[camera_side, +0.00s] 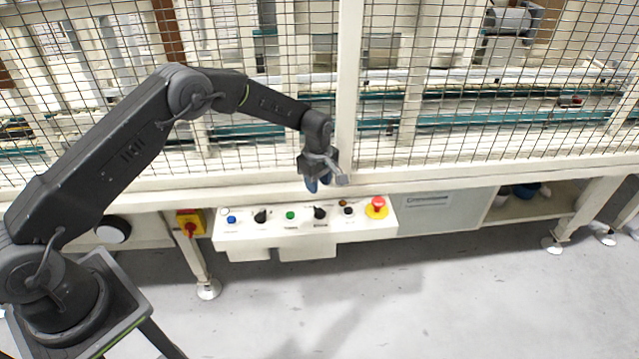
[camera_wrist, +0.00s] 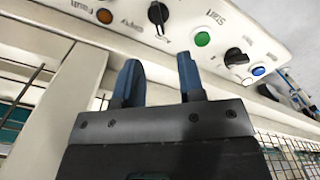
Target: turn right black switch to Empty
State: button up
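The right black switch (camera_side: 319,212) sits on the white control panel (camera_side: 235,240), between a green button and the red stop button. In the wrist view the same switch (camera_wrist: 158,14) is at the top, its knob long and roughly upright in the picture.
The left black switch (camera_side: 260,216), green button (camera_side: 290,215), blue button (camera_side: 231,219) and red stop button (camera_side: 376,204) share the panel. A red-and-yellow switch (camera_side: 190,223) is to its left. A wire-mesh fence and white frame rail stand behind. Floor in front is clear.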

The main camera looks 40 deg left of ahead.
aim_at(320, 209)
jog(key=shift+w+d+f+n, duration=0.1)
jog(key=shift+d+f+n, duration=0.15)
jog(key=shift+f, duration=4.2)
jog(key=shift+f, duration=0.3)
